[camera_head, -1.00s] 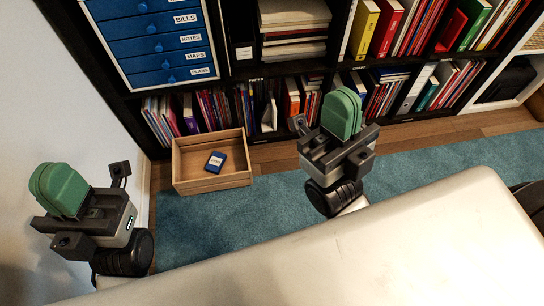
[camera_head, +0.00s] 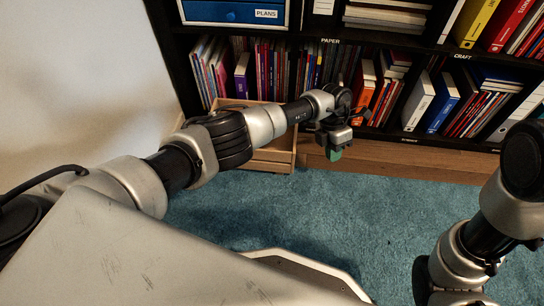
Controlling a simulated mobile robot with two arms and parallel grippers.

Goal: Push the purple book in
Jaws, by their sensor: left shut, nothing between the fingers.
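The purple book (camera_head: 242,78) stands upright in the lower left compartment of the black shelf, and its spine sits further out than the books around it. My left arm reaches across the middle of the view from the left. My left gripper (camera_head: 336,153), with green fingertips, is shut and empty. It hangs in front of the lower shelf, to the right of the purple book and apart from it. My right arm shows at the right edge, but its gripper is out of view.
A wooden box (camera_head: 284,158) stands on the floor below the purple book, partly hidden by my left arm. Other books and binders (camera_head: 419,100) fill the shelf to the right. The blue rug (camera_head: 330,215) in front is clear. A white wall is at left.

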